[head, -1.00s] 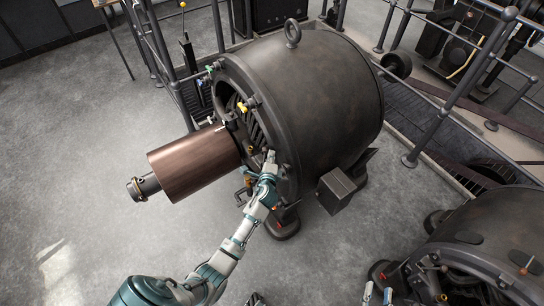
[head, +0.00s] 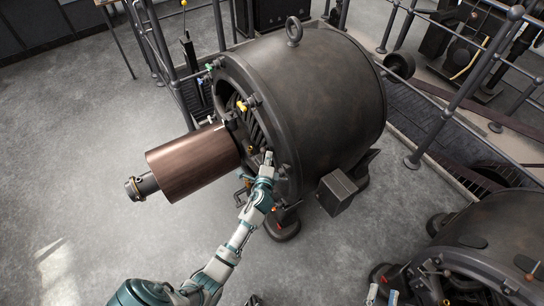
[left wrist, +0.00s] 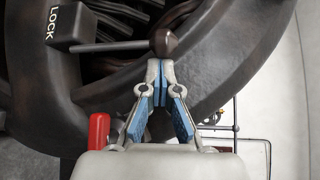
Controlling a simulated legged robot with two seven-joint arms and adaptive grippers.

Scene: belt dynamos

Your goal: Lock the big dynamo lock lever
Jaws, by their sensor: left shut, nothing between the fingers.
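The big dynamo (head: 315,95) is a large dark drum with an open, ribbed end facing left. In the left wrist view, its lock lever is a thin grey rod ending in a dark brown ball knob (left wrist: 164,42). The rod meets a dark block marked LOCK (left wrist: 68,25) on its left. My left gripper (head: 267,157) is at the lower rim of the dynamo's end. Its blue-padded fingertips (left wrist: 159,78) are shut and empty, just below the knob; whether they touch it is unclear. My right gripper (head: 382,295) shows at the bottom edge, its fingertips apart.
A red handle (left wrist: 99,130) sits left of my left gripper in the wrist view. A copper-brown cylinder (head: 193,163) juts left from the dynamo. A second dynamo (head: 490,235) stands at lower right. Railings (head: 445,100) run behind. The floor at left is clear.

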